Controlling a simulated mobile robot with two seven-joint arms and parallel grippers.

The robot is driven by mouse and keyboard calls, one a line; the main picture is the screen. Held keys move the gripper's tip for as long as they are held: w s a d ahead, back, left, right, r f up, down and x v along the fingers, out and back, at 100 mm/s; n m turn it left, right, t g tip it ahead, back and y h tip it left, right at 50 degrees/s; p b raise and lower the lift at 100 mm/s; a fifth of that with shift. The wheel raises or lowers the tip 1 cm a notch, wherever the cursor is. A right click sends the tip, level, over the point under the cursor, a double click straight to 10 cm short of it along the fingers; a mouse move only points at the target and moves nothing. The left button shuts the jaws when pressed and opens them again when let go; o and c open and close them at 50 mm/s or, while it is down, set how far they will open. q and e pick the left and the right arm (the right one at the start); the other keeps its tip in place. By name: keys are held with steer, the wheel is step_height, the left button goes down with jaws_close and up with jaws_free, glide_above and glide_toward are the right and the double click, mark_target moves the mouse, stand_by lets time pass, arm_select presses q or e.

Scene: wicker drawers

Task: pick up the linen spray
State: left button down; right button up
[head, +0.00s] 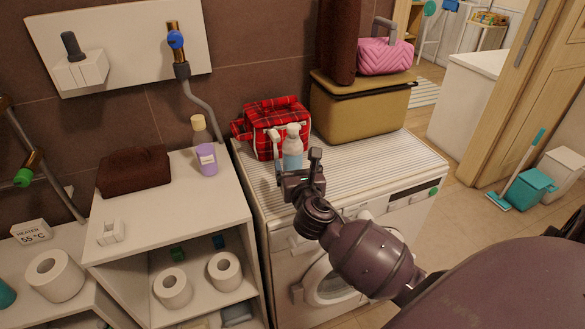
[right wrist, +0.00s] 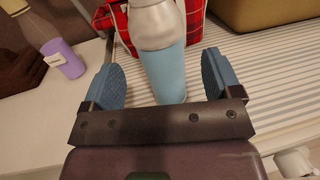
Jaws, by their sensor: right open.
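A light-blue bottle with a pale grey-white top (head: 292,160), which looks like the linen spray, stands upright on the striped top of the washing machine. My right gripper (head: 297,170) is open, with its fingers on either side of this bottle. In the right wrist view the bottle (right wrist: 166,68) stands between the two blue finger pads, with a gap on both sides. Its lower end is partly hidden by the gripper's palm. My left gripper is not in view.
A red plaid bag (head: 272,120) sits close behind the bottle. An olive box (head: 360,108) carries a pink bag (head: 385,57) and a brown item. A lilac bottle (head: 206,160) stands on the white shelf to the left.

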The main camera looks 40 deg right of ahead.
mark_target(295, 161)
steer(key=x, duration=0.5)
steer(key=shift+s+f+b, duration=0.1)
steer(key=shift+b, duration=0.2)
steer(key=c, duration=1)
steer(key=shift+c, duration=0.7)
